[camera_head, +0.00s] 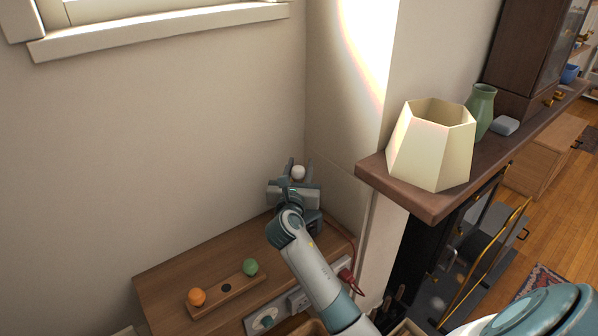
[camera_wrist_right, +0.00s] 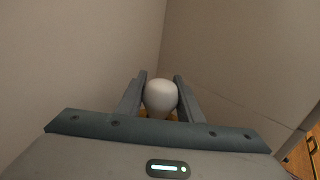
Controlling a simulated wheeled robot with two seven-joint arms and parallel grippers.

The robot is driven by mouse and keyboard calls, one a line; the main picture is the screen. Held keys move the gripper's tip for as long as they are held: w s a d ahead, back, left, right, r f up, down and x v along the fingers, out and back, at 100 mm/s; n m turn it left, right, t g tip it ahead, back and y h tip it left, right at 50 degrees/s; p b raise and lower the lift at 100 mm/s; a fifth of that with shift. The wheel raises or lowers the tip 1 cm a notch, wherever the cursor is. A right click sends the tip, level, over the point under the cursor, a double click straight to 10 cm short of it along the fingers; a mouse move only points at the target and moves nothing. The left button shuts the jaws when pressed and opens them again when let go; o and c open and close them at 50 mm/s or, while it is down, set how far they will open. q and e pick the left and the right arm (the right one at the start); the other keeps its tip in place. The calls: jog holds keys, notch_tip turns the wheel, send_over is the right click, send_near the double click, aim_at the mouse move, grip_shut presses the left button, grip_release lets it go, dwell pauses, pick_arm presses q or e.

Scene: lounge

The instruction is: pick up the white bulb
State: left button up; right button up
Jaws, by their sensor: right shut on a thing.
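The white bulb (camera_head: 298,172) shows at the fingers of my right gripper (camera_head: 291,170), above the back right end of the wooden cabinet. In the right wrist view the bulb (camera_wrist_right: 160,96) sits between the two fingers of the right gripper (camera_wrist_right: 160,92), which are shut on it. A bit of yellow-orange shows just below the bulb there. The gripper and wrist hide what is directly under the bulb in the head view. My left gripper is not in view.
A wooden cabinet top (camera_head: 170,286) holds a wooden rack (camera_head: 232,297) with an orange ball (camera_head: 197,297) and a green ball (camera_head: 250,267). A mantel (camera_head: 425,207) on the right carries a cream lampshade (camera_head: 432,150) and a green vase (camera_head: 481,112). Walls meet behind the gripper.

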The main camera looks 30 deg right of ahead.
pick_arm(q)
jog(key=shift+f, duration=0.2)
pick_arm(e)
notch_tip(320, 180, up, 10)
dwell(0.3)
jog(key=shift+f, duration=0.1)
dwell(0.3)
